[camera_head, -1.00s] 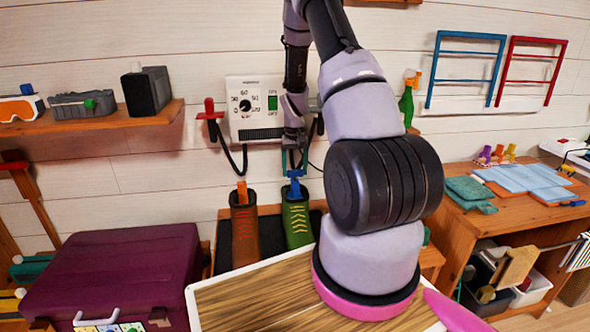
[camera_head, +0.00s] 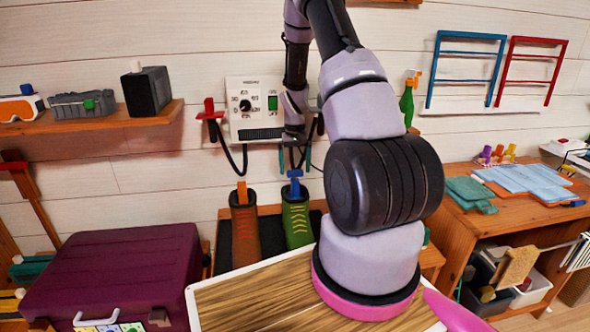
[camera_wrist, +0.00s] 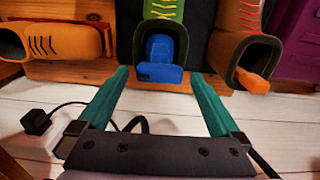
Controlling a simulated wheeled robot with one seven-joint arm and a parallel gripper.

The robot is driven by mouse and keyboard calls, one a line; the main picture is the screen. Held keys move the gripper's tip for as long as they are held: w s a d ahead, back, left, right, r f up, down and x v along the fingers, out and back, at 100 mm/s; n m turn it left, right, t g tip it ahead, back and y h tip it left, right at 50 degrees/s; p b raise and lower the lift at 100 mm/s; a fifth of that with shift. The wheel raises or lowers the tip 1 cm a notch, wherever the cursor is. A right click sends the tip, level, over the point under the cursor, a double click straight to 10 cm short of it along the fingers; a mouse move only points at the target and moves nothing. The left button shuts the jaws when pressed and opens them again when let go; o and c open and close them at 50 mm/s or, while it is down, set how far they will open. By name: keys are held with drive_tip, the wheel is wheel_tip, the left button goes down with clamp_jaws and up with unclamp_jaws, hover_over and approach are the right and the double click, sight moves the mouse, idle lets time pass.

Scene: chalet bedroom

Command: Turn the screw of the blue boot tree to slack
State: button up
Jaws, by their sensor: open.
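The blue boot tree (camera_head: 295,187) stands in the opening of the green boot (camera_head: 297,222), with its blue top piece sticking out above the rim. In the wrist view the blue boot tree (camera_wrist: 161,58) shows inside the dark opening of the green boot (camera_wrist: 164,10). My gripper (camera_head: 294,168) is just above it in the head view, fingers spread. In the wrist view the teal fingers of my gripper (camera_wrist: 160,78) lie to either side of the blue top piece, with gaps on both sides and nothing held.
A brown boot (camera_head: 245,235) with an orange boot tree (camera_head: 242,192) stands close to the left. It also shows at right in the wrist view (camera_wrist: 233,40). Another orange-brown boot (camera_wrist: 50,40) is at left there. A control panel (camera_head: 254,108) is on the wall behind.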

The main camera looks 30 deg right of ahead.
sight(295, 170)
wheel_tip(295, 170, up, 10)
idle(0.3)
idle(0.3)
